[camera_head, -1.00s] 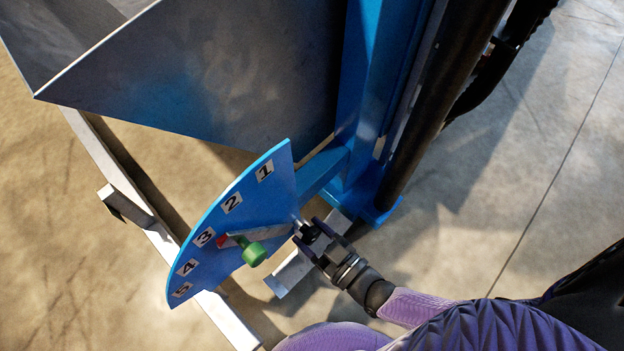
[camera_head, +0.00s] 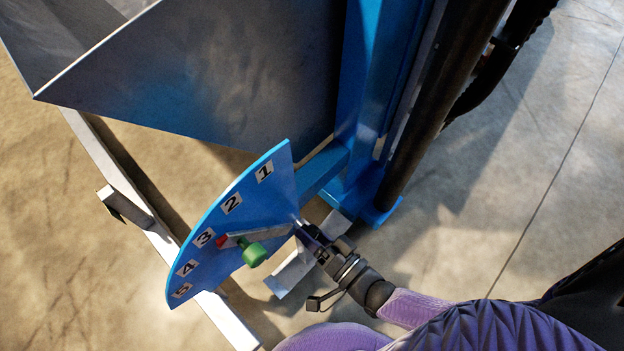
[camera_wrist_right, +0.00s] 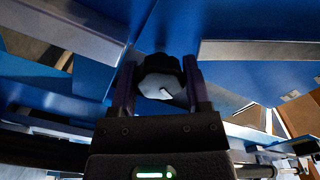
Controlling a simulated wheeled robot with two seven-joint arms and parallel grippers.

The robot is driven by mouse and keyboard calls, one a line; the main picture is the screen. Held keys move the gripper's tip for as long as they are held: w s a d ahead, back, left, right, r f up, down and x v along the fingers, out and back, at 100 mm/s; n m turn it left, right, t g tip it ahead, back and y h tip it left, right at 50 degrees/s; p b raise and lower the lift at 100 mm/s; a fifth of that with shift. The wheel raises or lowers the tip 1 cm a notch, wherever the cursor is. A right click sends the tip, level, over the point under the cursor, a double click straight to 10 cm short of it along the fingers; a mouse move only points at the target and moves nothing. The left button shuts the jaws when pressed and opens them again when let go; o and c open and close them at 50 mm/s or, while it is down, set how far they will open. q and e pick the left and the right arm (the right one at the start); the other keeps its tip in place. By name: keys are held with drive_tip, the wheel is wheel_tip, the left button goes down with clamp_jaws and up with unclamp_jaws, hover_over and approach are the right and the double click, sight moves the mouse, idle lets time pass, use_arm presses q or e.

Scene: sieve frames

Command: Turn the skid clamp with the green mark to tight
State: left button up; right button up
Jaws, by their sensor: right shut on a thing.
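A dark clamp knob (camera_wrist_right: 160,78) with a pale face sits between the two fingers of my right gripper (camera_wrist_right: 160,92) in the right wrist view. The gripper is shut on it. In the head view my right gripper (camera_head: 308,238) is at the pivot corner of the blue numbered plate (camera_head: 265,210), and its fingers mostly hide the knob there. I cannot make out a green mark on the knob. My left gripper is not in view.
A lever (camera_head: 270,231) with a green handle (camera_head: 254,254) and red tip (camera_head: 221,241) lies across the plate, its tip near 3. A grey metal hopper (camera_head: 220,70) and blue post (camera_head: 365,80) stand behind. Open concrete floor (camera_head: 540,190) lies to the right.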

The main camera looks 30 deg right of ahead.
drive_tip(key=m, duration=1.2)
drive_tip(key=shift+s+f+m, duration=0.1)
drive_tip(key=shift+m, duration=0.2)
idle(0.5)
drive_tip(key=o, duration=1.3)
